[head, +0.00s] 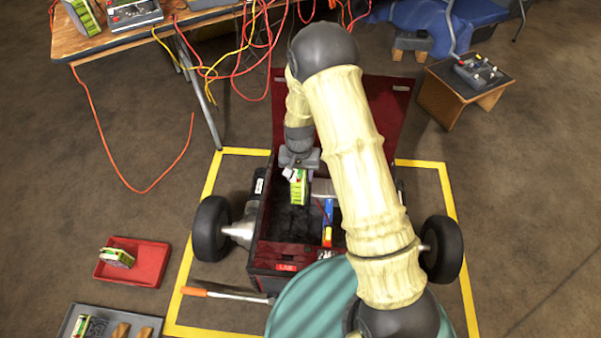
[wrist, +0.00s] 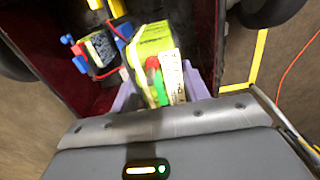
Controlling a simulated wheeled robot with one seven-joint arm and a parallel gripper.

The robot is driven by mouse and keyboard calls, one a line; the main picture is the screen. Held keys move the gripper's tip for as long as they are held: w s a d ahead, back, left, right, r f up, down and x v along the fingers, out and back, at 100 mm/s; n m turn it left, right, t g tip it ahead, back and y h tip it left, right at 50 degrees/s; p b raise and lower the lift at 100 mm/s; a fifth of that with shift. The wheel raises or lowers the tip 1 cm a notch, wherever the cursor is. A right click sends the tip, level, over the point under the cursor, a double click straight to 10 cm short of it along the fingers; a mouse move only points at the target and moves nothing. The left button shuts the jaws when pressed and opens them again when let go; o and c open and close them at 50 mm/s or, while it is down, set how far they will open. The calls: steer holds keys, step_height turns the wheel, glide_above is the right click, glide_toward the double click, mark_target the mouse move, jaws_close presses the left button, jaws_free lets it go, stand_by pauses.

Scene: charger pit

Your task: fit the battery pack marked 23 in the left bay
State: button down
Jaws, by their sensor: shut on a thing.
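My gripper (head: 299,172) is shut on a green and white battery pack (head: 298,189), held upright over the open dark red box of a wheeled vehicle (head: 285,248). In the wrist view the lavender fingers grip the pack (wrist: 152,48), which has green and red parts and a white label. I cannot read its number. Below it in the head view is the left bay (head: 290,220), dark and seemingly empty. I cannot tell whether the pack has entered the bay. The right side of the box holds blue and yellow parts (head: 328,215), partly hidden by my arm.
A red tray (head: 150,275) holds another pack (head: 117,257). A grey tray (head: 68,330) holds a pack and brown pieces. An orange-handled tool (head: 195,291) lies by the vehicle. The box's lid (head: 385,95) stands open behind. Cables hang from the table (head: 120,42).

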step_height(320, 180, down, 20)
steer(key=b, duration=1.7)
steer(key=shift+r, duration=0.2)
steer(key=shift+f, duration=1.4)
stand_by(2.2)
steer(key=c, duration=0.7)
jaws_free()
steer(key=shift+o, duration=0.3)
steer(key=shift+s+f, duration=0.1)
steer(key=r+p, duration=0.2)
steer(key=r, duration=0.4)
steer(key=r+p, duration=0.3)
steer(key=r, duration=0.2)
steer(key=r+p, duration=0.3)
steer(key=r, duration=0.3)
steer(key=shift+w+r, duration=0.3)
steer(key=shift+w, duration=0.05)
